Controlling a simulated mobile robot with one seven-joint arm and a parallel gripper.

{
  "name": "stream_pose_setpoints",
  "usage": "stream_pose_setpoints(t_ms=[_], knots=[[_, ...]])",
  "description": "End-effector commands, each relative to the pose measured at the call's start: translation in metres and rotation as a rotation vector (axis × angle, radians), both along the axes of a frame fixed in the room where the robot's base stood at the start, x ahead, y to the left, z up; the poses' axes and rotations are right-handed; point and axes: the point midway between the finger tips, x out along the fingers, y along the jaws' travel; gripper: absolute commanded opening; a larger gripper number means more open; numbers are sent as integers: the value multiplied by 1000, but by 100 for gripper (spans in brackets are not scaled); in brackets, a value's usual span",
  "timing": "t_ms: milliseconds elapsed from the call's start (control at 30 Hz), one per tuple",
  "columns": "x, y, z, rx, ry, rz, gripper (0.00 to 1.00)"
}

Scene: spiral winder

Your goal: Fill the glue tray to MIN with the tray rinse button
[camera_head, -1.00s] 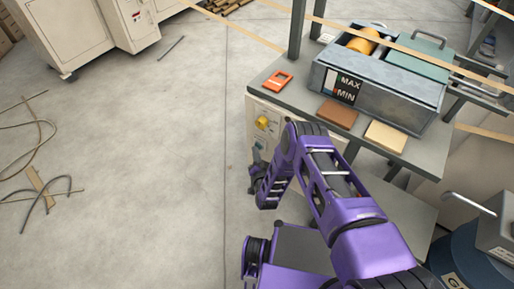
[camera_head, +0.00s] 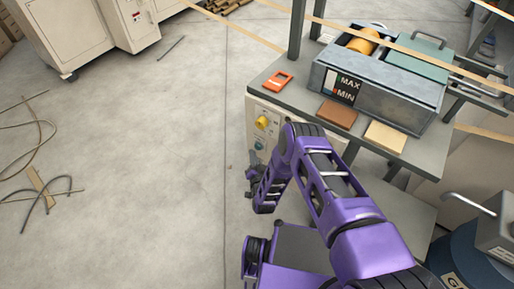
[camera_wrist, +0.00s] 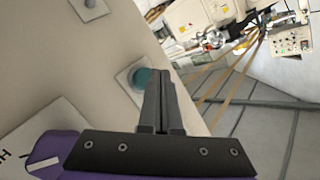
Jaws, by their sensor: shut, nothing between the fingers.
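The grey glue tray (camera_head: 390,97) sits on the bench, with a dark gauge plate (camera_head: 343,86) marked MAX and MIN on its end. The liquid level is too small to read. A teal round button (camera_head: 259,146) is on the pale front panel below the bench top, under a yellow knob (camera_head: 262,121). The teal button also shows in the wrist view (camera_wrist: 142,77). My gripper (camera_head: 251,172) is shut and empty, just below the button. In the wrist view its fingertips (camera_wrist: 159,73) overlap the button's right edge; I cannot tell whether they touch.
An orange frame-shaped item (camera_head: 278,81), a brown block (camera_head: 338,114) and a cream block (camera_head: 385,137) lie on the bench (camera_head: 262,97). A blue drum (camera_head: 465,245) stands at lower right. The floor to the left is mostly clear, with loose strips (camera_head: 42,190) farther off.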

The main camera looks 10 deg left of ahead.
Motion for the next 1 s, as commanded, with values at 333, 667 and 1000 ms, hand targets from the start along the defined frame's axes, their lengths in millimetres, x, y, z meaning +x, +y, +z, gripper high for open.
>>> stream_pose_setpoints(t_ms=[333, 667, 1000], knots=[[-29, 12, 0, 0, 3, 1, 0], [-45, 19, 0, 0, -1, 1, 0], [-45, 19, 0, 0, 0, 0, 0]])
